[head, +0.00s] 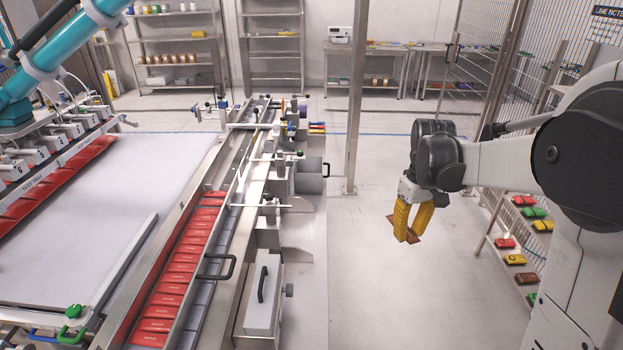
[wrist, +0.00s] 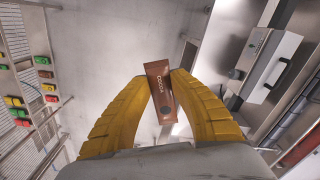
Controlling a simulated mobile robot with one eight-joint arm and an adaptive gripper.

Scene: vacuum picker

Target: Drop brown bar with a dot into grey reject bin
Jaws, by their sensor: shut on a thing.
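The brown bar (wrist: 158,80) is printed COCOA and has a dark round dot near its lower end in the wrist view. My gripper (wrist: 160,85) is shut on it, with the yellow fingers pressing its two sides. In the head view my gripper (head: 408,233) hangs over open floor right of the machine, and the bar (head: 416,239) shows as a small brown piece at the fingertips. Grey boxes (head: 309,184) stand at the machine's right side; I cannot tell whether one is the reject bin.
The conveyor (head: 178,270) carries a row of red bars at the left. A pale box with a black handle (head: 262,303) sits at its near right. A metal post (head: 355,110) stands behind. A rack with coloured bars (head: 515,260) is at the right. The floor between is clear.

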